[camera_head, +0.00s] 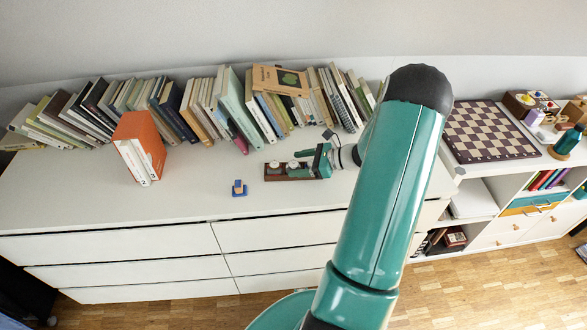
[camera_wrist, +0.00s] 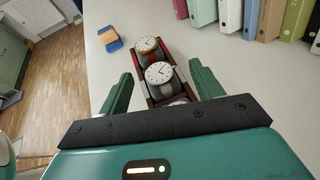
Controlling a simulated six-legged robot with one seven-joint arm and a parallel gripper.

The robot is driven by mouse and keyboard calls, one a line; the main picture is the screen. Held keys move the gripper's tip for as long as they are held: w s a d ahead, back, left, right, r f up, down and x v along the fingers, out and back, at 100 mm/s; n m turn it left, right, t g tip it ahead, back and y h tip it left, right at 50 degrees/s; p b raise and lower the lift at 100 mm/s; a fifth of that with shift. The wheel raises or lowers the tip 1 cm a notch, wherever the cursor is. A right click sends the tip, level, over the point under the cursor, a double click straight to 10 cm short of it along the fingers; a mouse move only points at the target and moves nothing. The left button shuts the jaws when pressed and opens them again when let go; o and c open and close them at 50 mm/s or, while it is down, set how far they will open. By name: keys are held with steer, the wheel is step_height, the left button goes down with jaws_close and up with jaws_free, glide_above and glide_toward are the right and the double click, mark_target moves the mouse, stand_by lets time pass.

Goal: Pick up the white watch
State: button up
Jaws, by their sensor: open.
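A watch with a white face and pale grey strap (camera_wrist: 160,73) sits in a dark brown watch tray (camera_head: 290,178) on the white dresser top. In the wrist view, it lies between the fingers of my gripper (camera_wrist: 160,77), with gaps on both sides. A gold-rimmed watch with a reddish strap (camera_wrist: 147,46) sits just beyond it in the tray. Another pale watch (camera_wrist: 178,101) is mostly hidden behind my gripper's body. My gripper is open over the tray, with nothing held. In the head view, my gripper (camera_head: 319,162) covers the right part of the tray.
A small blue and orange object (camera_head: 239,188) stands left of the tray. A chessboard (camera_head: 489,131) lies at the right. The dresser top in front of the tray is clear.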

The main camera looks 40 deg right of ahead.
mark_target(300, 167)
steer(key=shift+c, duration=0.5)
steer(key=c, duration=1)
steer(key=shift+r, duration=0.1)
steer(key=shift+r, duration=0.2)
steer(key=shift+c, duration=0.5)
step_height(300, 167, up, 3)
steer(key=shift+s+a+r, duration=0.1)
steer(key=s+a+r, duration=0.2)
steer(key=a+r, duration=0.1)
steer(key=s+a+r, duration=0.3)
steer(key=a, duration=0.1)
steer(key=s+a+r, duration=0.3)
steer(key=shift+s+a+r, duration=0.15)
steer(key=shift+s+a, duration=0.1)
steer(key=shift+a, duration=0.15)
